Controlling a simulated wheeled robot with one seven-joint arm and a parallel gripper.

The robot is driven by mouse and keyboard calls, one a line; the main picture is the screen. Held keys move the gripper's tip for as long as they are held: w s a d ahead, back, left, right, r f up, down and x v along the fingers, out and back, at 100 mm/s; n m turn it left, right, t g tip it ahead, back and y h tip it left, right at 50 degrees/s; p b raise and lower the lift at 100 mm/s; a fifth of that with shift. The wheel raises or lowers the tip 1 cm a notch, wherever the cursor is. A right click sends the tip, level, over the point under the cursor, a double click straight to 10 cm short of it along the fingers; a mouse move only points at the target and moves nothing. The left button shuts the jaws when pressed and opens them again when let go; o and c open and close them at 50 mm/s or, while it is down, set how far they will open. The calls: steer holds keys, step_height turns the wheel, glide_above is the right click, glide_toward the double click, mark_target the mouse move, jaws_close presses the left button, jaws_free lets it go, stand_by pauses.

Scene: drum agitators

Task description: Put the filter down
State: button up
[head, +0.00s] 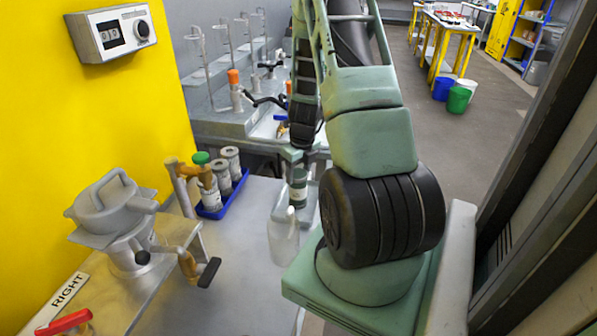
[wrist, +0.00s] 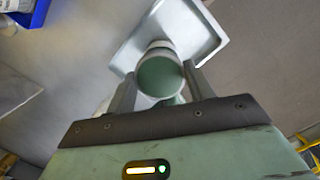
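The filter (head: 298,190), a dark green cylinder with a pale band, is upright between the fingers of my gripper (head: 297,160). In the wrist view its round green end (wrist: 160,76) sits between the two fingertips (wrist: 159,82), which appear to press on its sides. A shallow metal tray (head: 318,212) lies under the filter; its raised rim also shows in the wrist view (wrist: 213,38). The filter's lower end is over the tray, and I cannot tell whether it touches the tray's floor.
A clear bottle (head: 283,240) stands just in front of the tray. A blue tray (head: 229,200) with several canisters is to the left. A grey funnel-like vessel (head: 112,215) stands on the left bench. The grey tabletop (head: 235,265) has free room at front left.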

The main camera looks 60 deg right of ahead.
steer(key=o, duration=0.4)
steer(key=r, duration=0.4)
steer(key=s+r, duration=0.1)
steer(key=r, duration=0.3)
steer(key=r+p, duration=0.1)
steer(key=r, duration=0.3)
steer(key=shift+s+a+r, duration=0.15)
steer(key=shift+s+a, duration=0.05)
